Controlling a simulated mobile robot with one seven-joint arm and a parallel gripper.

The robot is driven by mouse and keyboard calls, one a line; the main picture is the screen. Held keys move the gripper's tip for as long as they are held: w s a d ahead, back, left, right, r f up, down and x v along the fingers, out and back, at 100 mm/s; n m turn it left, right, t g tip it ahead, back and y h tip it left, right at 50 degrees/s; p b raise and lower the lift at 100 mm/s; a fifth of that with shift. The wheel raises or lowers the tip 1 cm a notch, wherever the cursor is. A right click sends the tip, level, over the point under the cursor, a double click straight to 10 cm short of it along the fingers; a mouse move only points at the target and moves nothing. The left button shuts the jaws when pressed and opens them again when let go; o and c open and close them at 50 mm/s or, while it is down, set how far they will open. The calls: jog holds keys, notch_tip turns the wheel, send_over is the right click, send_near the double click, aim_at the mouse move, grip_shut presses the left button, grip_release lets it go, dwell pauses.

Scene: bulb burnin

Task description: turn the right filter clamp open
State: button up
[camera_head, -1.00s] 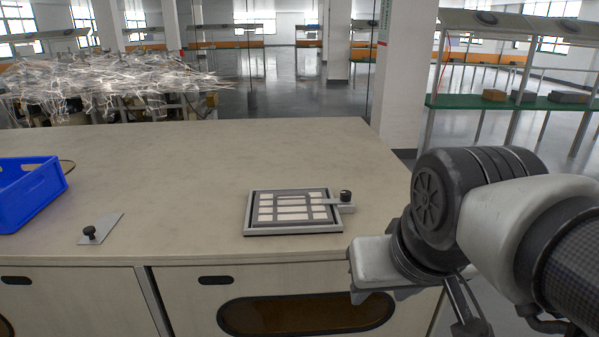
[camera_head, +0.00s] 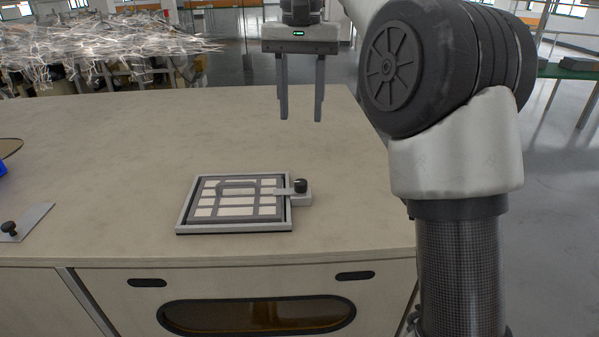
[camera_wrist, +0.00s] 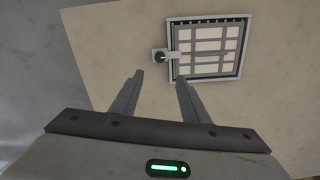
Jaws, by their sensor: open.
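The filter (camera_head: 240,205) is a pale grid panel in a grey square frame, lying flat on the table. The right filter clamp (camera_head: 301,187) has a black knob on a small block at the frame's right side, with a thin bar reaching left over the frame edge. In the wrist view the clamp knob (camera_wrist: 159,57) shows left of the filter frame (camera_wrist: 240,45). My gripper (camera_head: 300,118) is open and empty, pointing down above the table, apart from the clamp. Both fingers show in the wrist view (camera_wrist: 160,77), below the knob in the picture.
A grey plate with a black knob (camera_head: 28,222) lies near the table's front left. A blue bin (camera_head: 2,168) is cut off at the left edge. The table (camera_head: 120,150) around the filter is clear. Tangled wires (camera_head: 100,45) lie behind.

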aim_at(301, 182)
notch_tip(301, 182, down, 17)
jog(key=b, duration=0.2)
jog(key=shift+s+r+b, duration=0.1)
jog(key=shift+b, duration=0.3)
grip_shut()
